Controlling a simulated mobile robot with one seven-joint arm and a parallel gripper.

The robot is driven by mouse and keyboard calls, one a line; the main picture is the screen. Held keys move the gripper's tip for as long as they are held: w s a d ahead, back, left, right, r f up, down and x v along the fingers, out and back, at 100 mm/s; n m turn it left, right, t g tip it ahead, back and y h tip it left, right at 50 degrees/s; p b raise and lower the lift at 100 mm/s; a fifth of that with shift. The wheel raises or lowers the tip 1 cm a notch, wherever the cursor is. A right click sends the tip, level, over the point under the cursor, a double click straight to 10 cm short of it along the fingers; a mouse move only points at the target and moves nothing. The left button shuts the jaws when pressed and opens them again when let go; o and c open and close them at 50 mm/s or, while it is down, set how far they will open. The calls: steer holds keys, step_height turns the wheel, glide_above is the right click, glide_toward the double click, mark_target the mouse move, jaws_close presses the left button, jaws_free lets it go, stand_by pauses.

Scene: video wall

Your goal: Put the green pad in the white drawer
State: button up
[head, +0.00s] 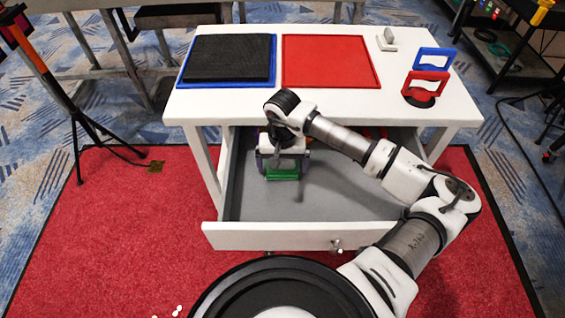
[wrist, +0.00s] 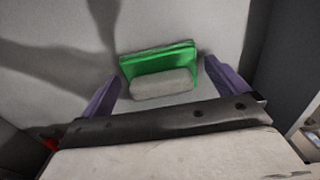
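The white drawer (head: 270,236) is pulled open under the white table, with a grey floor inside. The green pad (head: 284,173) is inside the drawer, toward its left side. In the wrist view the green pad (wrist: 157,60) has a grey handle block facing me. My gripper (head: 283,164) reaches down into the drawer over the pad. Its purple fingers (wrist: 162,82) are spread, one on each side of the pad, with a small gap showing at the right; contact at the left is hard to tell. The pad's underside is hidden.
On the white tabletop (head: 330,103) are a blue tray (head: 184,80) bearing a black pad (head: 232,58), a red tray (head: 328,62), a small grey block (head: 388,40), and blue (head: 436,52) and red (head: 427,76) handled pieces. The drawer's right side is mostly free.

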steer(key=shift+r, duration=0.1)
step_height(320, 180, up, 12)
steer(key=b, duration=0.1)
stand_by(0.5)
